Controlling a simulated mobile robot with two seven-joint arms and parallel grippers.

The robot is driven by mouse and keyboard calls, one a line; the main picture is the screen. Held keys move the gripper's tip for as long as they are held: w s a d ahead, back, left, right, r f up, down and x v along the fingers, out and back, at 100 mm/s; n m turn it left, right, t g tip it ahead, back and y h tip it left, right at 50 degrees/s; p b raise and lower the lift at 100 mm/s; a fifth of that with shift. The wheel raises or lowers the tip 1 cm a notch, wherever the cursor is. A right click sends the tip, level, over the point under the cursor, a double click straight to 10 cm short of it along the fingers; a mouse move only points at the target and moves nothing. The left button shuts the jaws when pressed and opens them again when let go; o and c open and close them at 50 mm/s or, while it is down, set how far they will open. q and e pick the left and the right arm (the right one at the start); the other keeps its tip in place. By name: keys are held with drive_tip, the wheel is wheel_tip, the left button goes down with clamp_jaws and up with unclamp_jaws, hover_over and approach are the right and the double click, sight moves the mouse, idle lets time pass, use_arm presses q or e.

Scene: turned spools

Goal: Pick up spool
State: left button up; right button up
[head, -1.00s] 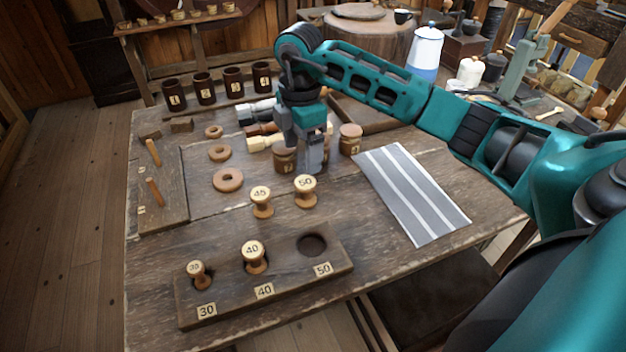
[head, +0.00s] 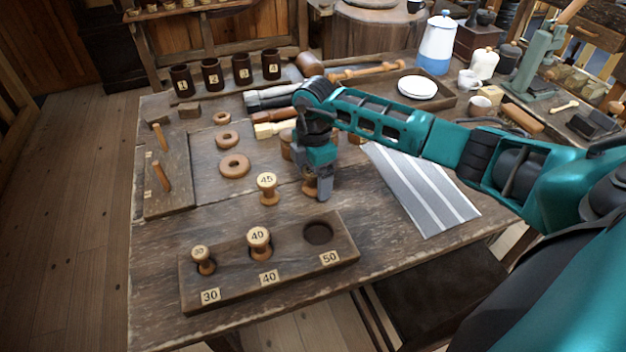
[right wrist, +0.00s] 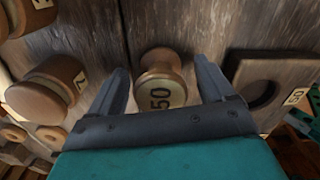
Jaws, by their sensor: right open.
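The spool marked 50 (right wrist: 160,82) stands between the two open fingers of my right gripper (right wrist: 165,90) in the right wrist view, apart from both. In the head view my right gripper (head: 319,190) hides most of this spool (head: 308,186). The spool marked 45 (head: 267,188) stands to its left on the table. The spools marked 30 (head: 202,259) and 40 (head: 258,242) stand in the wooden block (head: 222,284). The block's hole labelled 50 (head: 318,233) is empty. My left gripper is out of view.
Wooden rings (head: 235,165) lie left of the gripper, and a striped grey cloth (head: 425,190) lies to its right. Lidded jars stand close behind the gripper, partly hidden. Dark numbered cups (head: 212,74) line the back.

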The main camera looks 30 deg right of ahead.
drive_tip(key=shift+f, duration=0.5)
drive_tip(key=shift+r, duration=0.1)
drive_tip(key=c, duration=1.1)
